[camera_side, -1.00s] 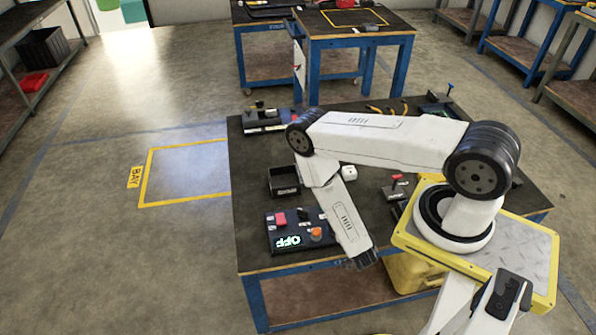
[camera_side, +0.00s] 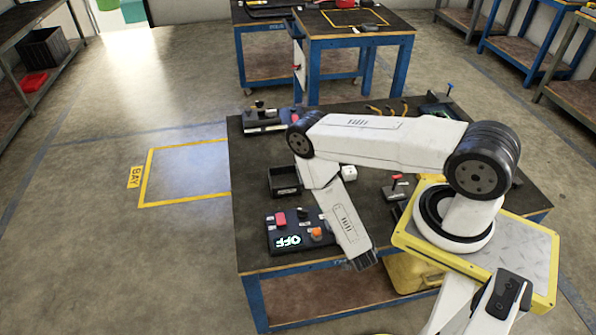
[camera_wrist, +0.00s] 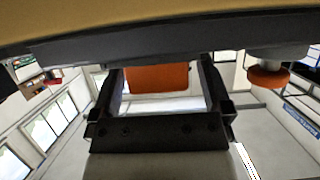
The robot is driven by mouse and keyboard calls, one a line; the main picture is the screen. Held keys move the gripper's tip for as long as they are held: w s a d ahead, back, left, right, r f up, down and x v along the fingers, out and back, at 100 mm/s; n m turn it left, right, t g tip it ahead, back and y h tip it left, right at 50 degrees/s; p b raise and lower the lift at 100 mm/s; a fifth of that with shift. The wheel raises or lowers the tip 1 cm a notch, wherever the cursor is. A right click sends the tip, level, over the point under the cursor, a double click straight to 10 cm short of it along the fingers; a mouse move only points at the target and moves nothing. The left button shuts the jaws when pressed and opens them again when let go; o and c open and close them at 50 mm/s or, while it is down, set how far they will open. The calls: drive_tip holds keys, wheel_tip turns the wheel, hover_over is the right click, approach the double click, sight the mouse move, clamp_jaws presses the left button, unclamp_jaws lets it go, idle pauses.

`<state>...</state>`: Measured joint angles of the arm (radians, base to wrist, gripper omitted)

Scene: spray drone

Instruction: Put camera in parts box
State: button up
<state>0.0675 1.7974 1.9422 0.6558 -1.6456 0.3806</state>
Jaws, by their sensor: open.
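A small white block (camera_side: 349,173) sits on the dark workbench (camera_side: 262,226), just right of my forearm; it may be the camera, but it is too small to be sure. An open black box (camera_side: 284,181), which looks like the parts box, stands on the bench left of my arm. My gripper (camera_side: 362,262) is over the bench's front edge, apart from both. In the wrist view my gripper (camera_wrist: 158,85) is open, its two dark fingers spread. An orange block (camera_wrist: 157,77) shows between them in the picture; I cannot tell its distance.
A small lever unit (camera_side: 397,189) stands right of my forearm. A dark device (camera_side: 264,121) sits at the back left corner. Open bench lies between the back device and box.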

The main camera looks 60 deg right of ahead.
drive_tip(key=shift+s+a, duration=0.1)
drive_tip(key=shift+a, duration=0.05)
drive_tip(key=shift+v, duration=3.65)
drive_tip(key=shift+s+r, duration=0.1)
drive_tip(key=shift+r, duration=0.05)
